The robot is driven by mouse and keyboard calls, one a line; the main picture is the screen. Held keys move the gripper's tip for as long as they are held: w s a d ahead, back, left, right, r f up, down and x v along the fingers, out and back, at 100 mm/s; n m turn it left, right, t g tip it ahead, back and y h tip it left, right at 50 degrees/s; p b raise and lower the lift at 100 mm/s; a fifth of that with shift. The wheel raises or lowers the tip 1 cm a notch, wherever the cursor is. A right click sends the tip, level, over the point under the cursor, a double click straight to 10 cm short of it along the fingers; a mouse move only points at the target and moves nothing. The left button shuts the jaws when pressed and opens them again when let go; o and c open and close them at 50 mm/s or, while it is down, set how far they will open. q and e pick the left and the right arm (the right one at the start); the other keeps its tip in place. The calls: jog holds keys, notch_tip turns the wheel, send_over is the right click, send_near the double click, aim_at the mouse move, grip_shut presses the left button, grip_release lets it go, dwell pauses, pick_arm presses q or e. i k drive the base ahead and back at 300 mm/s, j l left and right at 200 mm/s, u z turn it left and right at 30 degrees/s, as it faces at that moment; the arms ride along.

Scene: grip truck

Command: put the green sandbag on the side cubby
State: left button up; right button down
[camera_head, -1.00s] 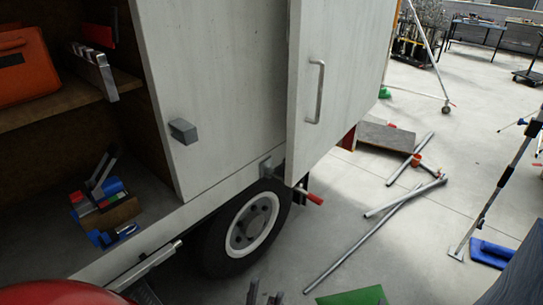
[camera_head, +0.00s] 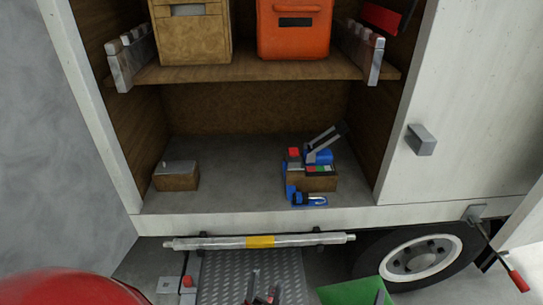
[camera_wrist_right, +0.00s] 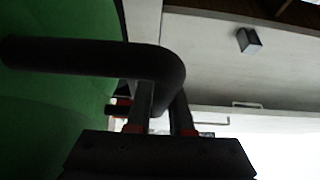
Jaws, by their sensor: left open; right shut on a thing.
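The green sandbag (camera_head: 348,291) shows at the bottom edge of the head view, cut off by the frame. In the right wrist view the sandbag (camera_wrist_right: 45,110) fills the left side, with its black handle (camera_wrist_right: 90,57) across the top of my right gripper (camera_wrist_right: 160,105). My right gripper is shut on the handle. The side cubby (camera_head: 235,180) is the open lower compartment in the truck's side, ahead of me and above the sandbag in the picture. My left gripper (camera_head: 263,290) is open and empty at the bottom middle, in front of the step plate.
The cubby floor holds a small brown box (camera_head: 176,176) at left and a box of tools (camera_head: 312,178) at right; its middle is bare. A shelf (camera_head: 250,72) above carries two cases. A metal bar (camera_head: 260,241) and step plate (camera_head: 250,270) lie below the sill.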

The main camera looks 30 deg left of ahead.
aim_at(242, 168)
jog(key=u, duration=1.35)
